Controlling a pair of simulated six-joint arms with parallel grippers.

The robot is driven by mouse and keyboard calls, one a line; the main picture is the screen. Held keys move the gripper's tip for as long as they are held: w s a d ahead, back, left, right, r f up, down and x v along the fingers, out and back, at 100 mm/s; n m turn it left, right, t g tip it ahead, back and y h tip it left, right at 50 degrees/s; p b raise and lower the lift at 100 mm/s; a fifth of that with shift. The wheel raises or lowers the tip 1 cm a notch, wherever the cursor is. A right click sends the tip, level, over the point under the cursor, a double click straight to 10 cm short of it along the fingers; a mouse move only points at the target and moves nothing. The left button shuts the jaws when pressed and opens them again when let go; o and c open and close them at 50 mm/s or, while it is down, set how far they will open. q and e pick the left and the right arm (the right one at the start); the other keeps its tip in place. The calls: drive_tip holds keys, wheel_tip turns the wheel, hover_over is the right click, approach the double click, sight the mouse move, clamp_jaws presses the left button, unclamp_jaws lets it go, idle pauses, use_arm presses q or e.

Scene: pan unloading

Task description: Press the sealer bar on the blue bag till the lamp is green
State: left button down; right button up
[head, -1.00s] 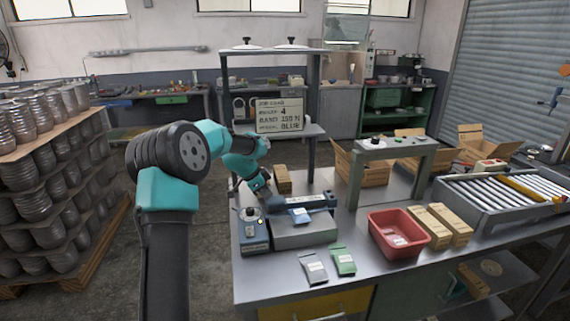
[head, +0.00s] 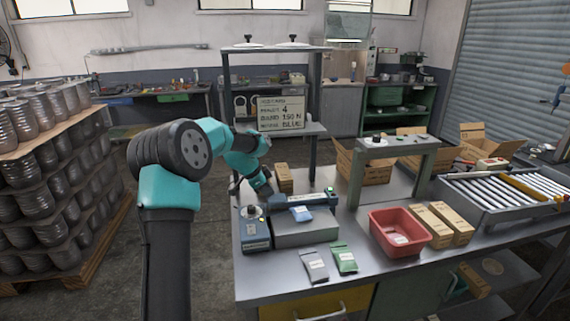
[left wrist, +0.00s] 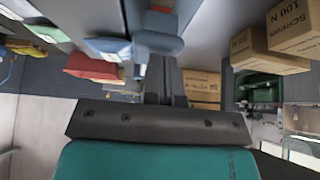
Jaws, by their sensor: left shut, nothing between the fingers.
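The blue bag (head: 301,214) lies on the grey sealer base (head: 305,233), partly under the blue-grey sealer bar (head: 290,203). The bar lies low across the back of the base. A small lamp (head: 329,189) at the bar's right end shows green. My left gripper (head: 264,194) is shut and empty, pointing down at the left part of the bar. Contact is hard to tell in the head view. In the left wrist view its dark fingers (left wrist: 165,82) meet a blue part, seemingly the bar. My right gripper is not in view.
A blue control box (head: 255,233) with a knob stands left of the base. A grey bag (head: 314,265) and a green bag (head: 344,258) lie in front. A red bin (head: 399,232) and cartons (head: 440,223) stand to the right. A sign (head: 280,113) hangs behind.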

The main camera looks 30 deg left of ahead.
use_arm(q)
drive_tip(key=shift+s+a+f, duration=0.1)
drive_tip(key=shift+s+f, duration=0.15)
drive_tip(key=shift+f, duration=0.45)
drive_tip(key=w+d+r+v, duration=0.1)
drive_tip(key=w+v, duration=0.1)
drive_tip(key=v, duration=1.2)
drive_tip(key=shift+r, duration=0.4)
drive_tip(key=shift+d, duration=0.15)
drive_tip(key=x, duration=0.9)
drive_tip(key=shift+d, duration=0.15)
wheel_tip(320, 180, down, 3)
drive_tip(key=shift+w+d+f, duration=0.1)
drive_tip(key=shift+w+f, duration=0.05)
drive_tip(key=shift+f, duration=0.8)
